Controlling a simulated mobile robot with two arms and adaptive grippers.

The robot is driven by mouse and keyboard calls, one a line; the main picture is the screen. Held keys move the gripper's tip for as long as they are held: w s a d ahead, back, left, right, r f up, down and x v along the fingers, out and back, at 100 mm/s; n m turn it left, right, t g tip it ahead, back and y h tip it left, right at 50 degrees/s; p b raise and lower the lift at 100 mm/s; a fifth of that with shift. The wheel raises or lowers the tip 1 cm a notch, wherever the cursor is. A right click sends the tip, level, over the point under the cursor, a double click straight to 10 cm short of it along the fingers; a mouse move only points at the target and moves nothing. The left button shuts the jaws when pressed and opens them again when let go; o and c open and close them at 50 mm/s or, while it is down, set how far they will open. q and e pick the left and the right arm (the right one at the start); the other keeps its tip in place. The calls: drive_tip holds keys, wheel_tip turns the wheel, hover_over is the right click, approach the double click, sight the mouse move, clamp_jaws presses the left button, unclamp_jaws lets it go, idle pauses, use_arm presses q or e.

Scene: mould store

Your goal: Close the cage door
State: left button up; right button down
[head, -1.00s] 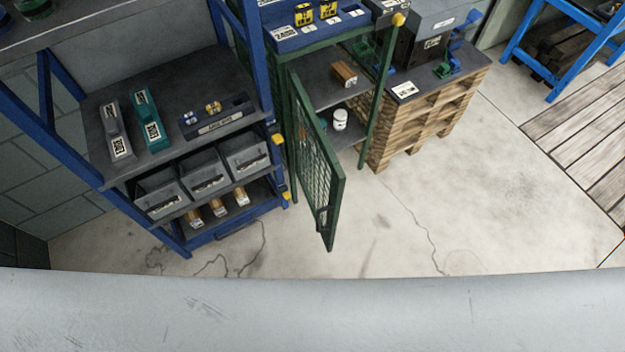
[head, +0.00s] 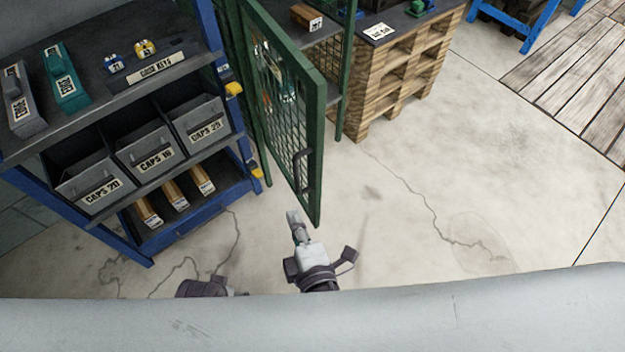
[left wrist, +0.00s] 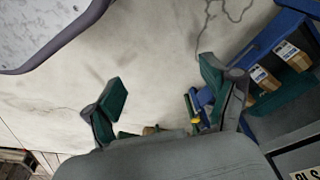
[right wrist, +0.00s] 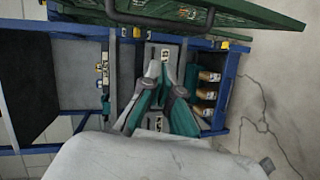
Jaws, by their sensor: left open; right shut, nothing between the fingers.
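The green mesh cage door (head: 316,140) stands open in the head view, swung out toward me from the green cage (head: 347,75). Its dark handle (head: 302,170) is on the free edge. My right gripper (head: 294,217) is shut and empty, just below the door's lower free corner; I cannot tell whether it touches. In the right wrist view its fingers (right wrist: 165,62) are together, with the door (right wrist: 230,20) and handle (right wrist: 160,18) across the top. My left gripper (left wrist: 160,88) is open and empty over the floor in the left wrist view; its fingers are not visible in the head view.
A blue shelf unit (head: 180,225) with labelled bins and wooden blocks stands close left of the door. A stack of wooden pallets (head: 400,75) stands right of the cage. The concrete floor (head: 420,180) in front and to the right is clear.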

sight(308, 153)
wheel_tip(308, 153, up, 7)
drive_tip(key=d+t+b, duration=0.1)
drive_tip(key=t+b, duration=0.1)
drive_tip(key=t, duration=0.1)
drive_tip(key=shift+n+h, duration=0.3)
drive_tip(key=w+p, duration=0.1)
drive_tip(key=w, duration=0.2)
drive_tip(key=w+p, duration=0.1)
drive_tip(key=w, duration=0.3)
drive_tip(key=w+d+p, duration=0.1)
drive_tip(key=w, duration=0.2)
drive_tip(key=shift+w+r+p, duration=0.3)
drive_tip(key=shift+r+p, duration=0.05)
use_arm(q)
drive_tip(key=s+f, duration=0.4)
drive_tip(key=f, duration=0.6)
drive_tip(key=shift+s+a+f+g, duration=0.25)
drive_tip(key=shift+g, duration=0.05)
use_arm(e)
drive_tip(key=shift+w+d+f, duration=0.1)
drive_tip(key=shift+w+d, duration=0.15)
drive_tip(key=shift+d, duration=0.25)
